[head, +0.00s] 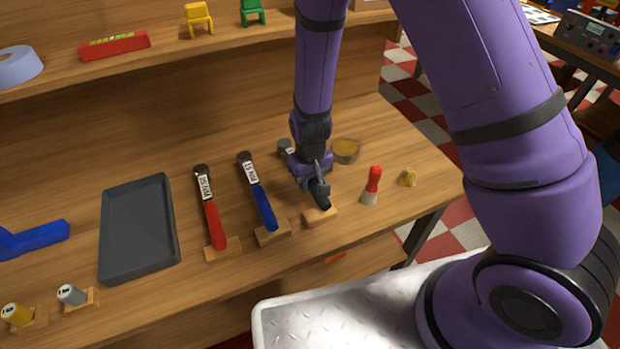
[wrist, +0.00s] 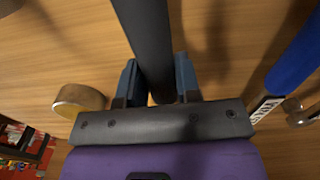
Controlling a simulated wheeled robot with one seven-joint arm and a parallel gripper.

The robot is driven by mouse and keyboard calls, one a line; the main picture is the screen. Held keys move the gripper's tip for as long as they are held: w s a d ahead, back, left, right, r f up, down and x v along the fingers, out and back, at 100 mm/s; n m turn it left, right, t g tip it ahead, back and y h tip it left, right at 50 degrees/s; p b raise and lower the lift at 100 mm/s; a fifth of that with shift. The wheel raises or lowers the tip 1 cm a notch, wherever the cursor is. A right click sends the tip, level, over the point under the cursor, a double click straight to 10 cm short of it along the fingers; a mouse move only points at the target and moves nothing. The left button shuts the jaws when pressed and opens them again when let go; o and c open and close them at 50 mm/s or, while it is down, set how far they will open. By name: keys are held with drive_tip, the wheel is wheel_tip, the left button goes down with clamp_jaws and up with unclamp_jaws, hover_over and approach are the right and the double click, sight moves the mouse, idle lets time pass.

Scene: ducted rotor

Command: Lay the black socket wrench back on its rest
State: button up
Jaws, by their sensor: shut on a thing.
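The black socket wrench (wrist: 148,40) is between the two fingers of my gripper (wrist: 157,82) in the wrist view, its dark handle running up out of the picture. In the head view my gripper (head: 318,188) is shut on it and hides much of it. The dark handle end (head: 324,202) points toward the front edge, at or just above a small wooden rest (head: 320,218). I cannot tell whether it touches. A grey round end, likely the wrench's head (head: 285,147), shows behind my gripper.
A blue wrench (head: 262,205) and a red wrench (head: 214,222) lie on wooden rests to the left, near a dark tray (head: 140,230). A shelf (head: 180,45) runs behind.

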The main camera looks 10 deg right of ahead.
drive_tip(key=o, duration=1.1)
drive_tip(key=shift+r, duration=0.1)
